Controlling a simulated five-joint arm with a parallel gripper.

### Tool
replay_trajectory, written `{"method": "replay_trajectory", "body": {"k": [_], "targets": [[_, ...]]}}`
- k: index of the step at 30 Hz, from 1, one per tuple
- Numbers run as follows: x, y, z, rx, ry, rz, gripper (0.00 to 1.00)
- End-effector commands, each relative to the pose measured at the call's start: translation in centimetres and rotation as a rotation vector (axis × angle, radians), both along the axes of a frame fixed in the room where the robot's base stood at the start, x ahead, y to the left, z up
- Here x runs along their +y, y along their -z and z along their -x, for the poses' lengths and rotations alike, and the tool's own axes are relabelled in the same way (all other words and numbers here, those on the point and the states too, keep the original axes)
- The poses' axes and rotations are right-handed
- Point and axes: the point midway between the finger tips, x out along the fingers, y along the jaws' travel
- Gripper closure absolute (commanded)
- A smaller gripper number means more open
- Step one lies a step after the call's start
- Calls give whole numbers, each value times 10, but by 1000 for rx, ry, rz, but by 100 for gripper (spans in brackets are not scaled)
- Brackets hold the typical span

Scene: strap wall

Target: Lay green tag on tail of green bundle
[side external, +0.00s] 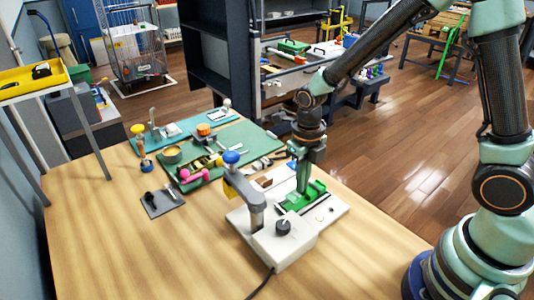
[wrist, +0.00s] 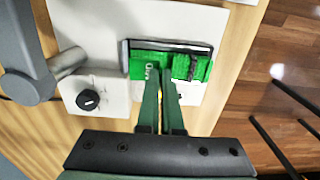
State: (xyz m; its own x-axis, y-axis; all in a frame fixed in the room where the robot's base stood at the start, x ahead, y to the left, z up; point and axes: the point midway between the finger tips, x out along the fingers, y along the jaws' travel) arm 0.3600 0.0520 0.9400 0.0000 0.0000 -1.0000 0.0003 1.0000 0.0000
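In the side view, green pieces (side external: 316,189) lie on a white board on the wooden table. In the wrist view the green bundle (wrist: 200,69) shows as a bright green shape with a dark part on it, beside a grey bar. I cannot separate the green tag from the other green pieces. My gripper (wrist: 161,72) reaches down to the left part of this green area, its two green fingers close together with a narrow gap. The fingertips overlap the green, so any contact or held thing is hidden. The gripper also shows from the side (side external: 303,188), pointing down.
A green mat (side external: 232,150) with tools lies behind. The front left of the table is clear.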

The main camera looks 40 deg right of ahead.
Motion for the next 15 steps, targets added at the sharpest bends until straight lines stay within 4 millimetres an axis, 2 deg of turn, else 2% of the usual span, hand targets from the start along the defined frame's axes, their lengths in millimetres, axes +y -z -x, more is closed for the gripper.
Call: {"method": "replay_trajectory", "body": {"k": [4,15], "targets": [[0,14,1,2,0,0,100],[0,17,0,0,0,0,100]]}}
